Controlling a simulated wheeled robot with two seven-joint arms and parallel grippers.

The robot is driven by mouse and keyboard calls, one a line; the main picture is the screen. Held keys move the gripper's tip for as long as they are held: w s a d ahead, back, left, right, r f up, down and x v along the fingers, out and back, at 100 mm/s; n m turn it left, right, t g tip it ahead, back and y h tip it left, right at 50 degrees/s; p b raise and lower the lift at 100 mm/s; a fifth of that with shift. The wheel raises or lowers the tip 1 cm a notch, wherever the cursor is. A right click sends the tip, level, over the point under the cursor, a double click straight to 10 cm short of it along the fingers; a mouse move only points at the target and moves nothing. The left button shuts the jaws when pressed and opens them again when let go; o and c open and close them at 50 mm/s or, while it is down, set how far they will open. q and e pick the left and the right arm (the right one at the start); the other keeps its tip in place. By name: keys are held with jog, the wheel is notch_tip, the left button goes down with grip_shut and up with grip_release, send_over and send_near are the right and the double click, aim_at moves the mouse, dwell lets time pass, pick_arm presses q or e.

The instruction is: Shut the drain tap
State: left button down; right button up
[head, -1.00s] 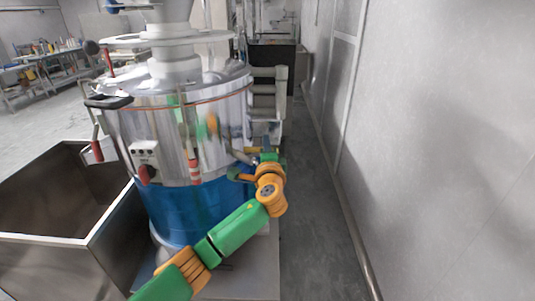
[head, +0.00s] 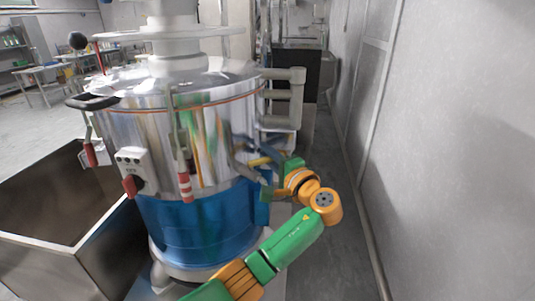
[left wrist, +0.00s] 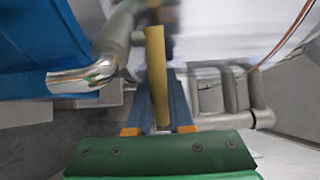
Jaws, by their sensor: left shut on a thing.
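The tap's yellow handle (left wrist: 157,75) stands lengthwise between the blue fingers of my left gripper (left wrist: 160,98) in the left wrist view. The gripper is shut on it. A grey pipe elbow with a shiny spout (left wrist: 80,80) is beside the handle on the left. In the head view the left gripper (head: 256,160) is at the right side of the steel machine (head: 150,125), above its blue lower band (head: 195,225). The yellow handle (head: 261,160) shows only as a small piece there. The tap's body is mostly hidden in the head view. My right gripper is out of view.
An open steel bin (head: 75,240) stands left of the machine. A grey wall (head: 455,140) runs along the right, with a strip of free floor (head: 335,240) beside it. Grey pipes (head: 290,100) rise behind the gripper.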

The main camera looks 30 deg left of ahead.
pick_arm(q)
jog(key=shift+r, duration=0.1)
dwell(0.3)
jog(key=c, duration=0.8)
grip_release()
jog(key=shift+a, duration=0.1)
jog(key=b+v, duration=0.2)
jog(key=v, duration=0.5)
